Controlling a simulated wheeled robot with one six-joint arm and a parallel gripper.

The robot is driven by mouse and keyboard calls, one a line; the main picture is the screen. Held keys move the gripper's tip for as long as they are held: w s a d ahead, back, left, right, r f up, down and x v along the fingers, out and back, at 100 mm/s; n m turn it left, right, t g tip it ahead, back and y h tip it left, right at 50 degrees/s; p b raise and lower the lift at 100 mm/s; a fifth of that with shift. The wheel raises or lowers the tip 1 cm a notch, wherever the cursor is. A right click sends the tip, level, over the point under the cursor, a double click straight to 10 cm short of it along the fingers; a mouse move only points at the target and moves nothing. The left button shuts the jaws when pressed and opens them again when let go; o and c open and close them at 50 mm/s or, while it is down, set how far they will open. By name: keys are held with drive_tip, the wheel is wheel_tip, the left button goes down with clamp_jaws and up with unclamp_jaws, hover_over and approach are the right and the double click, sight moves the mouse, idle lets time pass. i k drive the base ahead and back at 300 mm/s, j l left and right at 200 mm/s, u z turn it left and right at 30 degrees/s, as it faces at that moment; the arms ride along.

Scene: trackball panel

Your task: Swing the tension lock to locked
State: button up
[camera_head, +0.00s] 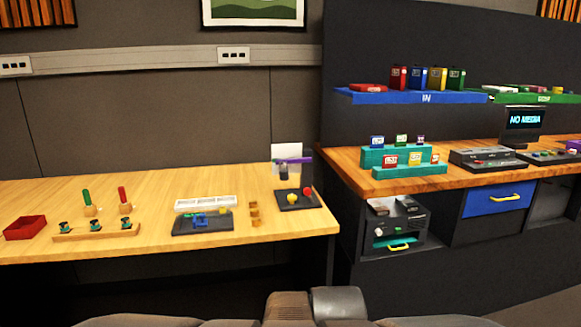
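Two dark panels lie on the light wooden table, and I cannot tell for sure which one carries the tension lock. One panel (185,229) is near the table's middle, with blue parts (200,219) and a yellow piece (221,210) on it. The other panel (297,206) is near the table's right end, with a yellow ball (293,197) and a red ball (308,191). A purple bar (298,160) stands above its back part. The lock and its position are too small to make out. My gripper is not in view.
A white slotted box (206,202) sits behind the middle panel. Small orange-brown blocks (254,214) stand between the panels. A red tray (26,228) and a wooden rack (97,232) are at left. A darker counter (350,177) with shelves stands at right. My own parts show along the bottom edge.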

sight(307, 191)
drive_tip(key=k, duration=0.15)
drive_tip(key=i+l, duration=0.4)
drive_tip(key=i, duration=0.15)
drive_tip(key=i+l+z, duration=0.15)
drive_tip(key=i+l, duration=0.25)
drive_tip(key=i, duration=0.1)
